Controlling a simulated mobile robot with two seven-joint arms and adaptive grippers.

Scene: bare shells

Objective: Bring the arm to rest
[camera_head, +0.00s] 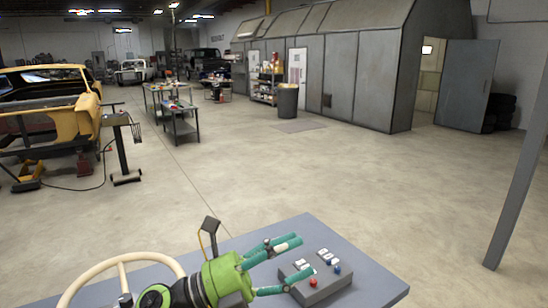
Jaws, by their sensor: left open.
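My left gripper (292,267) shows at the bottom centre, green with teal fingers. Its two fingers are spread apart with nothing between them. It is above a grey-blue table (365,265). My right gripper is not in the view.
A cream ring-shaped wheel (122,258) stands at the lower left, beside my left arm. A grey post (520,180) rises at the right. Open concrete floor lies beyond the table. A yellow car shell (88,105), workbenches (180,122) and a large grey booth (340,72) stand farther back.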

